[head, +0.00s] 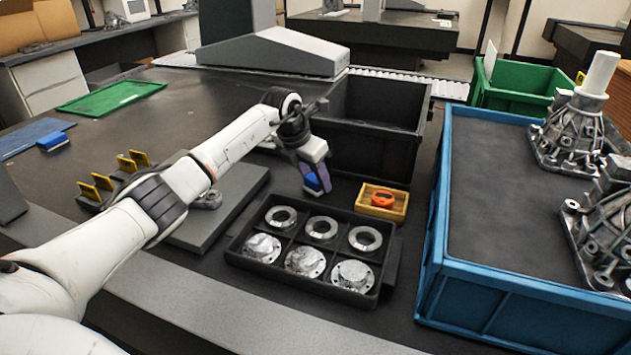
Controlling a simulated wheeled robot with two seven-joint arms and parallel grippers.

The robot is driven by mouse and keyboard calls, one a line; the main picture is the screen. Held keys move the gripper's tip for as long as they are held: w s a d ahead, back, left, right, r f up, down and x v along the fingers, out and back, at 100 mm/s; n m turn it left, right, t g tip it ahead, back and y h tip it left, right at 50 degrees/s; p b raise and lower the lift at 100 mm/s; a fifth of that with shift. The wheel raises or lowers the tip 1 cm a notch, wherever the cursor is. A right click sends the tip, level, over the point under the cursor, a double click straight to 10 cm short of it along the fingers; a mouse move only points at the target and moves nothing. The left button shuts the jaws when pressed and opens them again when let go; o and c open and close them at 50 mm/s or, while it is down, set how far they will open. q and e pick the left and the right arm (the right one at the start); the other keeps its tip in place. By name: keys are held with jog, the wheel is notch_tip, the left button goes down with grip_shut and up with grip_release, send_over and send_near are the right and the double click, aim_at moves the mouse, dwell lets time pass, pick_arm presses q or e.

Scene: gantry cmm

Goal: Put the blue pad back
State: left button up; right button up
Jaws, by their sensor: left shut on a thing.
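My left gripper (314,172) reaches in from the left and hangs above the dark table, just behind the black parts tray. It is shut on a small blue thing (311,183), which looks like the blue pad. The fingers hide part of it, so its full shape is unclear. Another small blue block (52,141) with a pale lower edge lies on or beside a flat blue mat (30,137) at the far left. My right gripper is not in view.
The black tray (232,259) holds several metal rings and discs. A wooden box (383,213) with an orange ring sits right of the gripper. An empty black bin (372,150) stands behind. A blue crate (510,318) with metal castings is right. Yellow clips (103,181) stand left.

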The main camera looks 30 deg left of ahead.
pick_arm(q)
jog(key=shift+f, duration=0.3)
jog(key=shift+f, duration=0.1)
jog(key=shift+f, duration=0.15)
jog(key=o, duration=1)
jog(key=shift+c, duration=0.2)
jog(key=shift+r, duration=0.4)
jog(key=p+v, duration=0.1)
jog(key=v, duration=1)
jog(key=shift+s+r, duration=0.15)
jog(key=shift+r, duration=0.15)
